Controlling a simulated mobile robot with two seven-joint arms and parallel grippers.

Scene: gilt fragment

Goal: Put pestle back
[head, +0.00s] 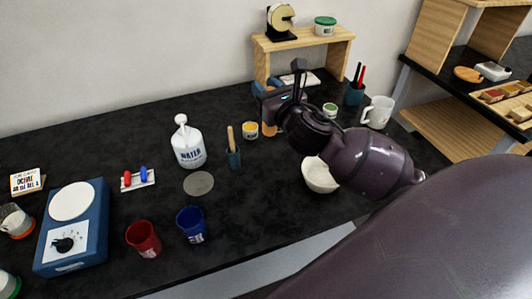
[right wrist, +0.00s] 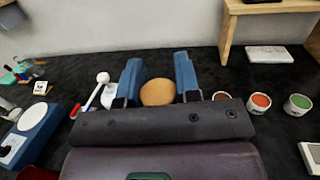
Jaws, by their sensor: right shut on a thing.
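My right gripper (head: 270,90) reaches in from the right over the back of the bench. In the right wrist view its two blue fingers (right wrist: 158,77) are shut on a tan, round-ended thing (right wrist: 158,93), which seems to be the pestle. Its lower end is hidden there. In the head view an orange-brown part (head: 269,129) shows below the gripper. The white mortar bowl (head: 318,177) stands on the bench below my right arm, which partly covers it. My left gripper is not in view.
A wooden shelf (head: 305,40) stands behind. A white mug (head: 378,112) is right.

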